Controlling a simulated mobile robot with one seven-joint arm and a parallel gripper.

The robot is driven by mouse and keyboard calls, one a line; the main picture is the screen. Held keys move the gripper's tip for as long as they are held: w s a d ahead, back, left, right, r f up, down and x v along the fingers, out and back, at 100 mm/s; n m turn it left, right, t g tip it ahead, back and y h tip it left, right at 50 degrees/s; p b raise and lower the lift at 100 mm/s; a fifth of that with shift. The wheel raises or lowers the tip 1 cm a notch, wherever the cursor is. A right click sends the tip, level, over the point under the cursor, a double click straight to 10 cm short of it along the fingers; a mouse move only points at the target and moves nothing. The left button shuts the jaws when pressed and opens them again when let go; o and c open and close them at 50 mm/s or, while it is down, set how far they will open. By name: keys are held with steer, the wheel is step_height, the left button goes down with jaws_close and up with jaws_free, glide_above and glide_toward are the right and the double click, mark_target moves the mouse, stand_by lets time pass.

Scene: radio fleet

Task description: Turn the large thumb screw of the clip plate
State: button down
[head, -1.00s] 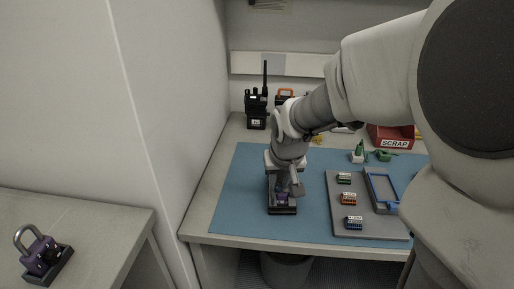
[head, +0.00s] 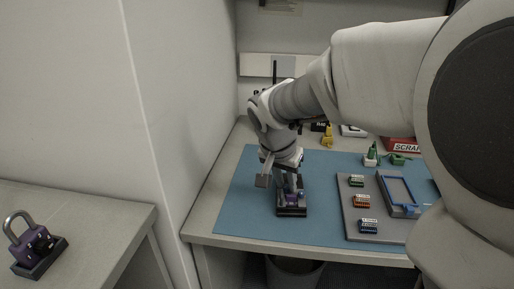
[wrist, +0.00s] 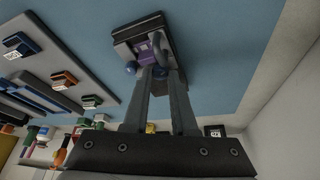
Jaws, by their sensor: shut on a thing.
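The clip plate unit (head: 292,209) sits in a dark holder on the blue mat, below my gripper. In the head view my gripper (head: 288,192) stands over the unit, and the fingertips are too small to make out.
A grey board (head: 358,228) with several small connector blocks and a blue frame (head: 398,190) lies to the right. A red SCRAP bin (head: 400,144) is at the back. A purple padlock-shaped unit (head: 32,246) stands on the left counter. The mat left of my gripper is clear.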

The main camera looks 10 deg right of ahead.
stand_by(0.4)
steer(key=c, duration=0.7)
jaws_free()
steer(key=shift+s+p, duration=0.1)
steer(key=shift+p, duration=0.2)
steer(key=n+y+p, duration=0.1)
steer(key=n+p, duration=0.1)
steer(key=n, duration=0.1)
steer(key=shift+d+r, duration=0.15)
steer(key=shift+d+n+t+y+p, duration=0.15)
steer(key=shift+n+y+p, duration=0.3)
steer(key=shift+n+p, duration=0.5)
steer(key=shift+d+n+t+y+p, duration=0.1)
steer(key=shift+n+t+y+p, duration=0.3)
steer(key=shift+n, duration=0.95)
steer(key=s+f+p+v, duration=0.1)
steer(key=s+p+v, duration=0.1)
steer(key=p+v, duration=0.6)
steer(key=s+f+p+v, duration=0.1)
steer(key=p+v, duration=0.6)
steer(key=v, duration=1.5)
steer(key=shift+s+r+t+p, duration=0.3)
steer(key=shift+s+t+p, duration=0.1)
steer(key=shift+s, duration=0.4)
